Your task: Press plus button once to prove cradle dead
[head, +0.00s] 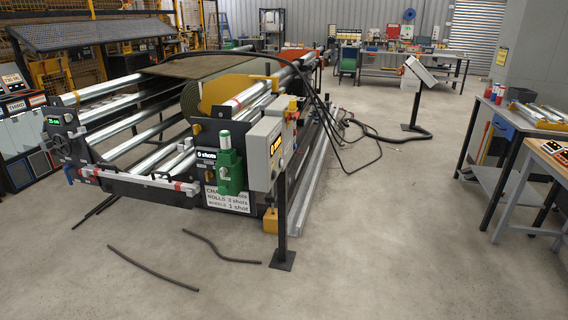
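The cradle is a long machine with silver rollers (130,120), standing left of centre. A dark panel on the cradle end carries a display reading "0 shots" (207,155). A small green readout (53,121) sits at the cradle's left end. A tilted white console (420,70) stands on a separate post behind to the right. I cannot make out a plus button on any of them. Neither of my grippers is in view.
A green unit (231,172) and a sign about shots (228,200) are beside the control box. Loose dark rods or hoses (150,268) lie on the floor in front. Black cables (375,135) trail to the right. A workbench (515,125) stands at right.

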